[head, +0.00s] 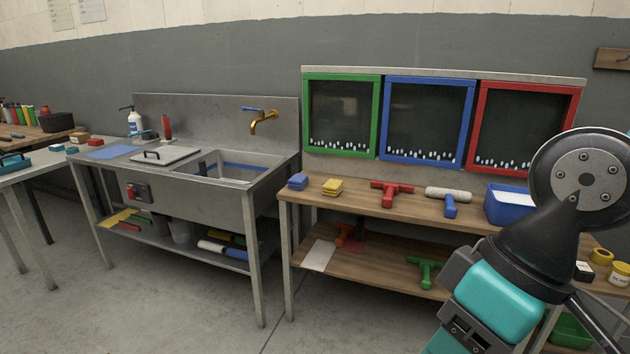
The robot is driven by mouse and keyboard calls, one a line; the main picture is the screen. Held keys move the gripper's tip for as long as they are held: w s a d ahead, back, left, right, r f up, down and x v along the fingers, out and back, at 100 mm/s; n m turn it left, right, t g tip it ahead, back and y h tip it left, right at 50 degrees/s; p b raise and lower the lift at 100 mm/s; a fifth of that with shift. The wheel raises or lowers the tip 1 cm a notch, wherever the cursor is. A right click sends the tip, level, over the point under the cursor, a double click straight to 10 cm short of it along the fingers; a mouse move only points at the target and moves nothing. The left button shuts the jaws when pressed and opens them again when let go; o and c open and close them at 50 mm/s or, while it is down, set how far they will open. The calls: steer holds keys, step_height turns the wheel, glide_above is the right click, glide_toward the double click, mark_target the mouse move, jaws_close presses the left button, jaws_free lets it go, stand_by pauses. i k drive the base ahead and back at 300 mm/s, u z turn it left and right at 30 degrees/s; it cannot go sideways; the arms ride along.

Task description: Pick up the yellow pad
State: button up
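A yellow pad (332,187), which looks like a small stack of yellow sponges, lies on the wooden bench top near its left end. A similar blue pad (298,181) lies just to its left, with a small gap between them. Part of my arm, teal and black with a round grey disc, fills the right side of the head view. My gripper's fingers do not show, so I cannot see whether they hold anything. The yellow pad is apart from the visible part of my arm.
On the bench (300,196), a red squeegee-like tool (392,192), a white roller (448,194) and a blue bin (507,205) stand to the pad's right. Framed panels rise behind. A metal sink (222,205) adjoins on the left. The floor in front is clear.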

mark_target(332, 188)
steer(key=i, duration=1.25)
steer(key=u, duration=1.45)
steer(key=i, duration=1.6)
steer(key=z, duration=1.2)
